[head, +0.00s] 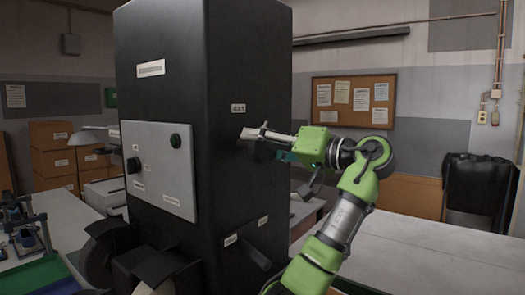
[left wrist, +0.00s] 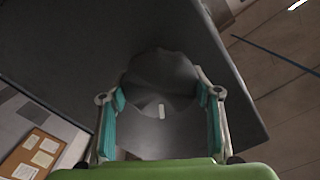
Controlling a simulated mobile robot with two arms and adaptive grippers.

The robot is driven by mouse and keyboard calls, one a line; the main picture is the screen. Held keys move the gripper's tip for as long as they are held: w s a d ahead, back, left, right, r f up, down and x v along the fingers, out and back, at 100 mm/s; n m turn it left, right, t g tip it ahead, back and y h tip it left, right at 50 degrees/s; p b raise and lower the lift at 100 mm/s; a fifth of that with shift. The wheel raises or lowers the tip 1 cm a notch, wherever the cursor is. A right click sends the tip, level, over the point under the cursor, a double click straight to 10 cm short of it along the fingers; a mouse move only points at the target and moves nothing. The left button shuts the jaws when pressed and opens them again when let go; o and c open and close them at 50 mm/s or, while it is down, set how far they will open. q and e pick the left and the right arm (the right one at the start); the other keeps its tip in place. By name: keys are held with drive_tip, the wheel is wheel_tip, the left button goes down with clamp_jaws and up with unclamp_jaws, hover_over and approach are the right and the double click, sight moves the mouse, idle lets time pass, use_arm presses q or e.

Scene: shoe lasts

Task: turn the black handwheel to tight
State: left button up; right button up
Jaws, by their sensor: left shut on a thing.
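The black handwheel (left wrist: 160,72) is a dark, lobed knob on the side of the tall black machine (head: 155,60). My left gripper (head: 252,137) reaches in to that side face in the head view and mostly hides the wheel there. In the left wrist view my left gripper (left wrist: 161,95) has its teal-padded fingers on either side of the wheel, shut on it. A small pale mark (left wrist: 162,111) shows between the fingers. My right gripper is not in view.
A grey panel (head: 160,190) with dark knobs is on the machine's front. A lever (head: 257,257) sticks out low on its side. A pale table (head: 430,255) stands at the right, largely clear. Cardboard boxes (head: 52,155) are stacked at the back left.

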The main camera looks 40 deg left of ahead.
use_arm(q)
drive_tip(key=m, duration=0.5)
drive_tip(key=shift+m+b, duration=0.3)
drive_tip(key=shift+b, duration=0.1)
drive_tip(key=m, duration=0.4)
drive_tip(key=shift+m, duration=0.4)
drive_tip(key=shift+w+m, duration=0.1)
drive_tip(key=shift+m, duration=0.2)
drive_tip(key=o, duration=1.1)
drive_tip(key=shift+f, duration=0.1)
drive_tip(key=shift+d, duration=0.1)
drive_tip(key=d, duration=0.4)
drive_tip(key=w+d, duration=0.1)
drive_tip(key=d, duration=0.6)
drive_tip(key=shift+w+d, duration=0.15)
drive_tip(key=shift+d, duration=0.2)
